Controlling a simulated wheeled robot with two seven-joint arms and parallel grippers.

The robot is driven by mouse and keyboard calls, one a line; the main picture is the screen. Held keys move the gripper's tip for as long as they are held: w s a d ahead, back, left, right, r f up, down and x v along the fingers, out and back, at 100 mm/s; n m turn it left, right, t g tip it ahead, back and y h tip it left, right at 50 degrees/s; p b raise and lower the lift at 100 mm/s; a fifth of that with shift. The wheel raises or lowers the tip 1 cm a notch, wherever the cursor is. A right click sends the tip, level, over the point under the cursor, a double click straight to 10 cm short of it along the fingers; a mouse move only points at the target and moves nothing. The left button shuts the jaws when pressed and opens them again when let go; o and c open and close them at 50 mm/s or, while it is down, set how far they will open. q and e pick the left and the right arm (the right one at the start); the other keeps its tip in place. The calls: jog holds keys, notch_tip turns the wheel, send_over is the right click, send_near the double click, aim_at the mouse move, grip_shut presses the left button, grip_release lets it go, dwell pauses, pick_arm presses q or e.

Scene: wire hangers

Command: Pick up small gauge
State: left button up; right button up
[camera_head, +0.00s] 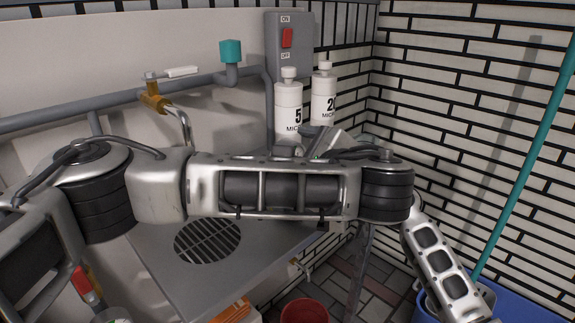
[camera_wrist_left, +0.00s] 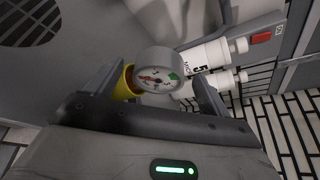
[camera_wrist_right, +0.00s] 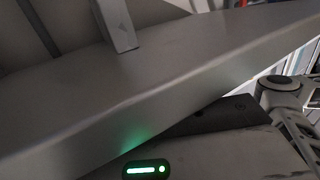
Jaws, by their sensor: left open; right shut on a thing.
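The small gauge (camera_wrist_left: 158,72) is a round grey dial with a white face, a red mark and a green patch. In the left wrist view it lies between the spread fingers of my left gripper (camera_wrist_left: 155,82), which is open. I cannot tell whether either finger touches it. A yellow piece (camera_wrist_left: 124,84) sits beside the gauge at the left finger. In the head view my arm hides most of this area. In the right wrist view, my right gripper (camera_wrist_right: 130,45) is shut on a grey metal edge (camera_wrist_right: 150,90), which covers most of its jaws.
A grey metal counter (camera_head: 165,265) with a round drain grate (camera_head: 207,240) lies below my arm. White bottles (camera_head: 288,105) and a grey switch box (camera_head: 288,45) stand behind. A red bucket (camera_head: 304,312) is on the floor; a teal pole (camera_head: 525,160) leans at right.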

pick_arm(q)
jog(key=shift+x, duration=1.4)
jog(key=shift+s, duration=0.1)
jog(key=c, duration=1.1)
notch_tip(320, 180, up, 10)
jog(key=shift+r, duration=0.1)
pick_arm(e)
jog(key=o, duration=0.8)
jog(key=shift+o, duration=0.2)
